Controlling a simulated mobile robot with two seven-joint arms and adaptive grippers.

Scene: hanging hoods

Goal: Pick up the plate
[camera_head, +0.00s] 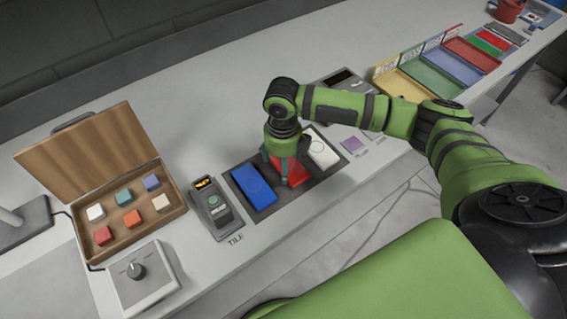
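Three flat plates lie on a dark mat (262,213): a blue plate (254,188), a red plate (294,172) and a white plate (323,153). My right gripper (281,170) points down over the red plate, between the blue and white ones. It hides the far part of the red plate. Its fingers look spread at the plate, but I cannot make out whether they grip it. My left gripper is not in view.
A handheld device (215,206) stands left of the mat, near a "TILE" label. An open wooden box (121,247) with coloured blocks and a knob box (143,284) are further left. Coloured trays (436,75) stand at the upper right.

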